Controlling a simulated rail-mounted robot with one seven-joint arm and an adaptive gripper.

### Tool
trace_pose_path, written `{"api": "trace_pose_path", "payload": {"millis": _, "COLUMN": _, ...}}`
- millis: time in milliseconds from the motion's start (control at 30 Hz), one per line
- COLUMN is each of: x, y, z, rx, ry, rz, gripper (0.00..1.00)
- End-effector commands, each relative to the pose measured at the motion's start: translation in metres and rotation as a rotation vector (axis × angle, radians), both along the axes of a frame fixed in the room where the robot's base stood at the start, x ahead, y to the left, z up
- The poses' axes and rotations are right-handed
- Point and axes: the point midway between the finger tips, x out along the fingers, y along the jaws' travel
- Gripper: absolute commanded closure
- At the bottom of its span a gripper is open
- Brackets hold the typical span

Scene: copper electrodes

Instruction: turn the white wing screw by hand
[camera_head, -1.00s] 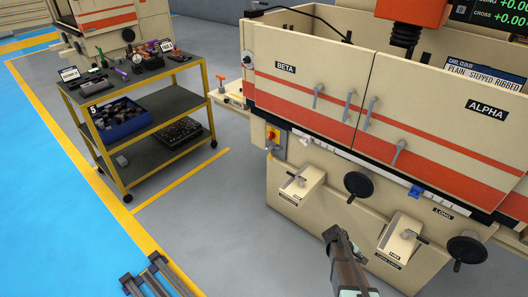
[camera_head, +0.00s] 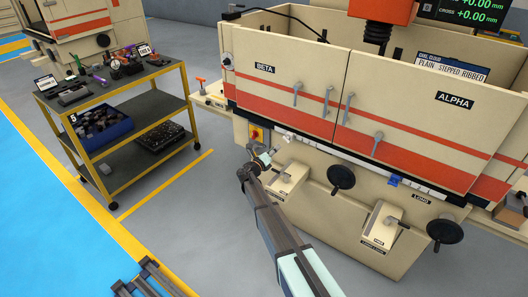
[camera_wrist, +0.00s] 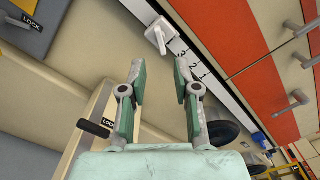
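The white wing screw (camera_wrist: 158,35) sits on the graduated scale strip of the machine, beyond my fingertips in the wrist view. In the head view a small white piece at the left end of the strip appears to be the same wing screw (camera_head: 289,138). My gripper (camera_wrist: 158,68) is open and empty, its two green-padded fingers spread with a clear gap. The screw shows above this gap, apart from the fingers. In the head view my gripper (camera_head: 263,158) is in front of the machine, left of and below the screw.
A lock box (camera_head: 288,184) with a dark lever (camera_wrist: 94,130) juts out below the strip, close to my gripper. A handwheel (camera_head: 341,177) and a blue screw (camera_head: 394,181) are farther right. Door handles (camera_head: 297,92) protrude above. A tool cart (camera_head: 120,120) stands left.

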Motion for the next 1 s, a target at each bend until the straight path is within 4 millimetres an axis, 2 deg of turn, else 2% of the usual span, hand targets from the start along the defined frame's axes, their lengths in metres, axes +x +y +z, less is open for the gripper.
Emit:
{"api": "trace_pose_path", "payload": {"millis": 367, "x": 0.010, "y": -0.008, "z": -0.001, "rx": -0.062, "ry": 0.055, "rz": 0.000, "gripper": 0.69}}
{"api": "trace_pose_path", "payload": {"millis": 933, "x": 0.057, "y": -0.046, "z": -0.002, "rx": -0.060, "ry": 0.055, "rz": 0.001, "gripper": 0.69}}
{"api": "trace_pose_path", "payload": {"millis": 1000, "x": 0.058, "y": -0.047, "z": -0.002, "rx": -0.060, "ry": 0.055, "rz": 0.001, "gripper": 0.69}}
